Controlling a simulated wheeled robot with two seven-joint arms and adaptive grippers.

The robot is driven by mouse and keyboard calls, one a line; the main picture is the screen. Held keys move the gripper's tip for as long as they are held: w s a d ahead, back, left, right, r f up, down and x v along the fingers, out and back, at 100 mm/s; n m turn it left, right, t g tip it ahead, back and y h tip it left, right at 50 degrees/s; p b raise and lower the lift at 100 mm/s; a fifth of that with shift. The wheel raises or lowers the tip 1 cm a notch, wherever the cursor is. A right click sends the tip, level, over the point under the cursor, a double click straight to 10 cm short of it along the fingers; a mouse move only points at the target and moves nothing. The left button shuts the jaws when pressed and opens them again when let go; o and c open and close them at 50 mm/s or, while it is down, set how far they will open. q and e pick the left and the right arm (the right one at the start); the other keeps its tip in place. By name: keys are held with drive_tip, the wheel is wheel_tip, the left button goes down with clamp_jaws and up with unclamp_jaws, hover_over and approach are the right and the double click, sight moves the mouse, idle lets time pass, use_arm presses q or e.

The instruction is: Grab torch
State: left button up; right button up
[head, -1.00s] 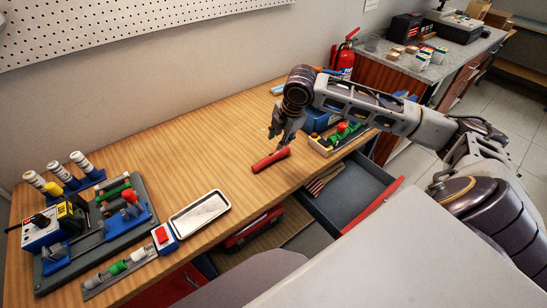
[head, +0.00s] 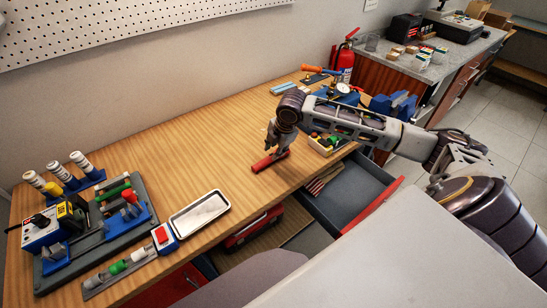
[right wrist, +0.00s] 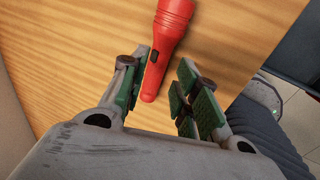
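The torch (head: 265,163) is red and lies on the wooden bench near its front edge. My right gripper (head: 276,150) is just above the torch's right end. In the right wrist view the torch (right wrist: 169,38) runs down from the top edge, its narrow end between the green-padded fingers. There my right gripper (right wrist: 165,86) is open, with gaps beside the torch; I cannot tell that either finger touches it. My left gripper is not in view.
An open drawer (head: 349,193) juts out below the bench, right of the torch. A metal tray (head: 200,213) lies to its left. A tray of coloured parts (head: 323,147) and a blue vise (head: 394,104) stand to the right.

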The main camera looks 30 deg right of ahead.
sight(271, 157)
drive_tip(key=shift+w+f, duration=0.15)
drive_tip(key=shift+f, duration=0.35)
drive_tip(key=shift+a+f, duration=0.1)
drive_tip(key=shift+x, duration=2.55)
drive_tip(key=shift+a, duration=0.15)
drive_tip(key=shift+c, duration=0.3)
clamp_jaws()
